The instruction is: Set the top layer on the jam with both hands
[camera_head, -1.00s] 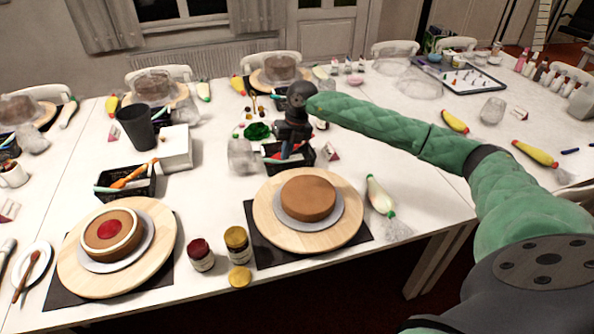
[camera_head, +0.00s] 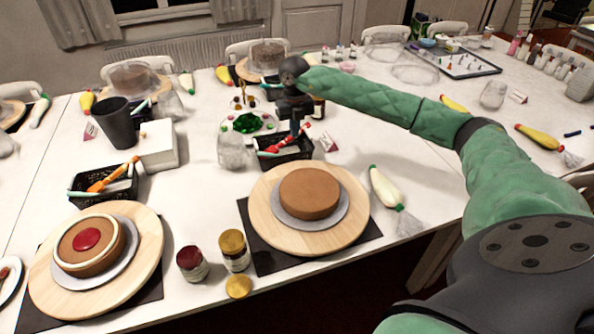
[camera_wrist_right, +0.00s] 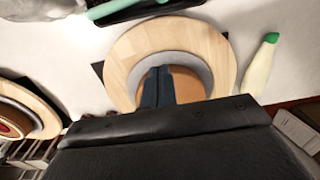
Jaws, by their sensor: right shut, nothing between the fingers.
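The top layer, a plain brown cake disc (camera_head: 310,192), lies on a grey board on the right wooden turntable (camera_head: 264,222). The jam is a red patch (camera_head: 86,240) inside a pale ring on the brown cake (camera_head: 92,262) of the left turntable (camera_head: 45,290). My right gripper (camera_head: 295,132) is shut and empty, raised near the black basket behind the right turntable. In the right wrist view its fingers (camera_wrist_right: 158,88) overlap the cake disc (camera_wrist_right: 183,85), partly hiding it; I see no contact. My left gripper is out of view.
Two jars (camera_head: 192,263) (camera_head: 234,250) and a yellow lid (camera_head: 238,286) stand between the turntables. A black basket (camera_head: 285,148) of tools is behind the right turntable. A piping bag (camera_head: 386,186) lies to its right. A dark cup (camera_head: 116,122) stands at the back left.

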